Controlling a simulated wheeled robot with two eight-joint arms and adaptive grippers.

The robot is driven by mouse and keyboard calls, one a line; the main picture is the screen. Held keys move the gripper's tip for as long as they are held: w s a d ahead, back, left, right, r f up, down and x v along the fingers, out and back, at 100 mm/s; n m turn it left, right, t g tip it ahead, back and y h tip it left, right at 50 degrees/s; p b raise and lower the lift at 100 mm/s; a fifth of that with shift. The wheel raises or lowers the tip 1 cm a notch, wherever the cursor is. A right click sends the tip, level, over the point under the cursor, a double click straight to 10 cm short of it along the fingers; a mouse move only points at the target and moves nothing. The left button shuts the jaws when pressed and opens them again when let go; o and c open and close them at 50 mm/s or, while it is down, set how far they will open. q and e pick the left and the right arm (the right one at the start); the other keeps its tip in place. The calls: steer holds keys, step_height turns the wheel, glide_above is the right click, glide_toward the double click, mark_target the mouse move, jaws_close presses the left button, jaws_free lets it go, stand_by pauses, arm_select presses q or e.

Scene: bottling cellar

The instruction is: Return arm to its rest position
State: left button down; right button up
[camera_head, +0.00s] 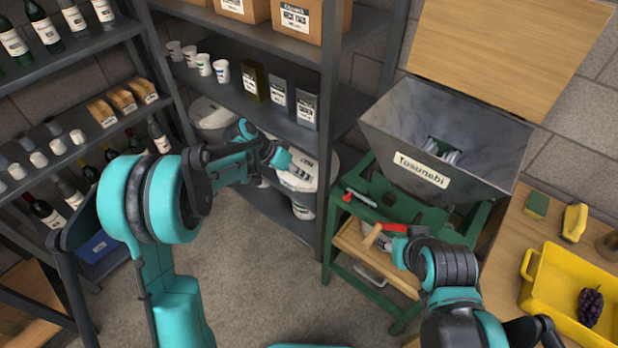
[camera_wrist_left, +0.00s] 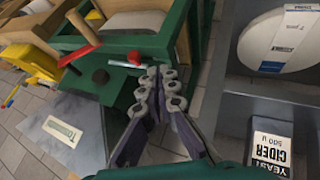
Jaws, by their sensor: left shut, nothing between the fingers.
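My left arm reaches in from the left in the head view, and its gripper (camera_head: 282,158) hangs in front of the grey shelf, near a white tub. In the left wrist view the left gripper (camera_wrist_left: 158,85) is shut and empty. Its fingertips are together, with the green frame of the press behind them. My right arm comes in at the lower right of the head view. Its end (camera_head: 392,240) is near the red and wooden handle at the green stand, and its fingers are too small and covered to judge.
The grey shelf (camera_head: 324,130) holds cups and boxes. The hopper (camera_head: 440,135) labelled Tusunebi sits on a green stand (camera_head: 350,272). A yellow crate (camera_head: 540,285) with dark grapes (camera_head: 590,305) is at the right. Bottle racks stand left. The middle floor (camera_head: 255,265) is clear.

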stand_by(0.4)
arm_select(q)
steer(key=s+a+r+n+t+y, duration=0.35)
steer(key=s+a+r, duration=0.25)
steer(key=s+r, duration=0.45)
steer(key=s+a+f+n+t+y, duration=0.1)
steer(key=s+a+y, duration=0.1)
steer(key=s, duration=0.5)
steer(key=s+a+n+t+y, duration=0.1)
steer(key=s+a+n+y, duration=0.1)
steer(key=s+a, duration=0.3)
steer(key=shift+s+a+f, duration=0.3)
steer(key=shift+s+f, duration=0.05)
steer(key=shift+s, duration=1)
